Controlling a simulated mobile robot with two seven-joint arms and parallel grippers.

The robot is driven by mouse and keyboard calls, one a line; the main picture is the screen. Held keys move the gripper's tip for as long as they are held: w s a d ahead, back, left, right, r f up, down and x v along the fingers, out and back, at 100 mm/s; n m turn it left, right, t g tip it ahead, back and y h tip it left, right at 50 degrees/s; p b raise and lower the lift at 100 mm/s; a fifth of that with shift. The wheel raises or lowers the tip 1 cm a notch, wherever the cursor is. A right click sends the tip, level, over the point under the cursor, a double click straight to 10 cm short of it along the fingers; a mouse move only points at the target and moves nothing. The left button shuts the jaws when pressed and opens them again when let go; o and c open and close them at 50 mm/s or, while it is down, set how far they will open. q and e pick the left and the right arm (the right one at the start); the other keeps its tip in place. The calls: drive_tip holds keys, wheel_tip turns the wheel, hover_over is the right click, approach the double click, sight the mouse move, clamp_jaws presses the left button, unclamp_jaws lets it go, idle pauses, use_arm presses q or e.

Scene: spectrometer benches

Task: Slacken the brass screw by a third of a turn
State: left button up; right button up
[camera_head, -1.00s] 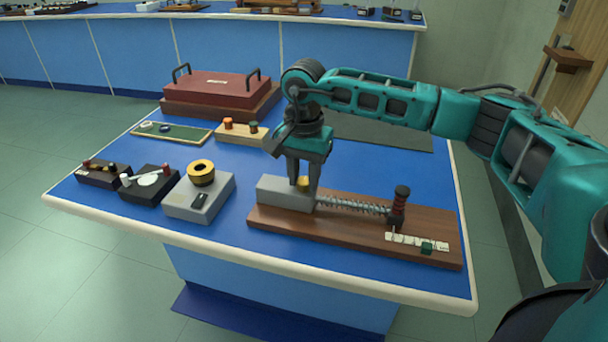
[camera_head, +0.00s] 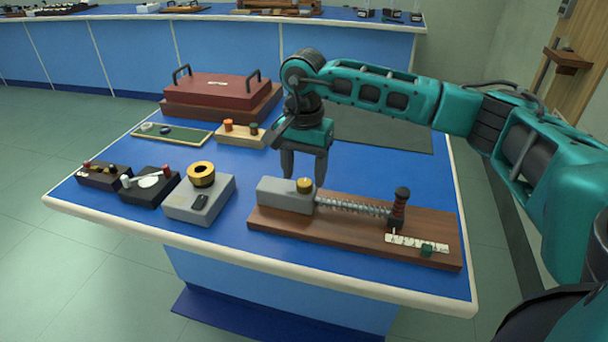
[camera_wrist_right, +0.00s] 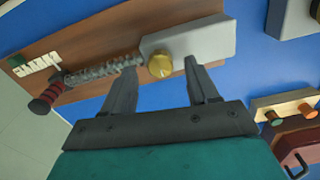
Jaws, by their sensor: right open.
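The brass screw (camera_head: 305,185) is a round gold knob on top of a grey block (camera_head: 284,196), which sits on a brown wooden board (camera_head: 340,232). My right gripper (camera_head: 304,182) is open and empty, just behind and above the screw in the head view. In the right wrist view the brass screw (camera_wrist_right: 161,64) lies just beyond and between the two spread fingertips (camera_wrist_right: 163,66), with none of the fingers seen touching it. My left gripper is not in view.
A spring (camera_head: 352,206), a dark-red post (camera_head: 400,203) and a white scale (camera_head: 416,243) share the board. A grey box with a yellow ring (camera_head: 201,173) stands to the left. A red case (camera_head: 217,88) is at the back. Blue tabletop is free behind the board.

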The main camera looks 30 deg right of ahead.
sight(304, 182)
wheel_tip(304, 182, up, 11)
drive_tip(key=shift+p, duration=0.35)
idle(0.4)
